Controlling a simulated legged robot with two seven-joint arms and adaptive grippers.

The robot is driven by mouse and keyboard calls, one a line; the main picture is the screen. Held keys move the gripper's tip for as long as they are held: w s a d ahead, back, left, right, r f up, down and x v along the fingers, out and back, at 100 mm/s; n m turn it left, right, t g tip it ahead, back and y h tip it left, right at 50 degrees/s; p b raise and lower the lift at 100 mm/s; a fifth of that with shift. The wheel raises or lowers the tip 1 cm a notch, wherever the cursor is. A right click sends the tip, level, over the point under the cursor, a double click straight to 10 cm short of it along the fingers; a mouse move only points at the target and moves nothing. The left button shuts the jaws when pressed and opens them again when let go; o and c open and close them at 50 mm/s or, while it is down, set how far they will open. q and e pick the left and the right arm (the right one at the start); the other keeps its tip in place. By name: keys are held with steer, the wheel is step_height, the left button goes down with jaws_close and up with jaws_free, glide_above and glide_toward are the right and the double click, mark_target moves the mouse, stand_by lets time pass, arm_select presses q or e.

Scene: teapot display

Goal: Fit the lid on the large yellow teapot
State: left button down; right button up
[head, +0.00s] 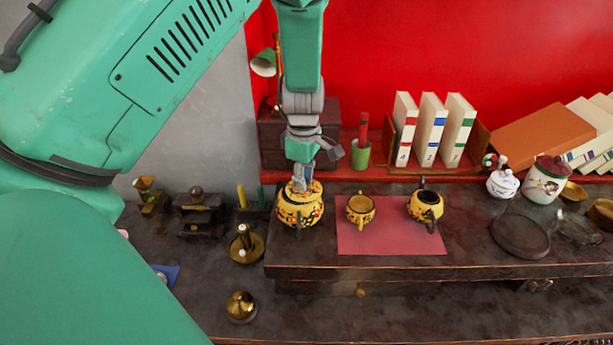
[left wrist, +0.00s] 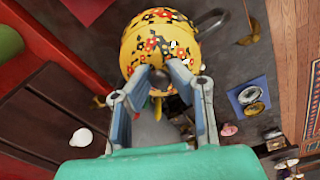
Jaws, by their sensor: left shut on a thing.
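The large yellow teapot (head: 299,217), with a floral pattern, stands upright at the left end of the raised wooden shelf. My left gripper (head: 300,183) points down over its top and is shut on the patterned yellow lid (head: 311,187). The lid is at the teapot's mouth; I cannot tell whether it is seated or slightly above the rim. In the left wrist view, the fingers (left wrist: 160,76) close in front of a yellow floral surface (left wrist: 158,38), and the border between lid and pot is unclear. My right gripper is not in view.
A small yellow cup (head: 360,209) and a smaller yellow pot (head: 424,209) with a dark opening stand on a red mat (head: 390,242) to the right. A green cup (head: 360,156) stands behind. A brass candle holder (head: 247,247) is at the left.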

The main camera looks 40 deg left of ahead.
arm_select(q)
steer(key=shift+s+a+f, duration=0.1)
steer(key=shift+a+f, duration=0.2)
steer(key=shift+a, duration=0.5)
steer(key=shift+a+f, duration=0.2)
steer(key=shift+a, duration=0.35)
steer(key=shift+d+r, duration=0.1)
steer(key=shift+d, duration=1)
steer(key=shift+a+f, duration=0.2)
steer(key=shift+a, duration=0.15)
steer(key=shift+s+a+f, duration=0.15)
steer(key=shift+a, duration=0.1)
steer(key=c, duration=1.5)
jaws_free()
steer(key=shift+d, duration=0.1)
steer(key=shift+o, duration=0.4)
steer(key=shift+d, duration=0.15)
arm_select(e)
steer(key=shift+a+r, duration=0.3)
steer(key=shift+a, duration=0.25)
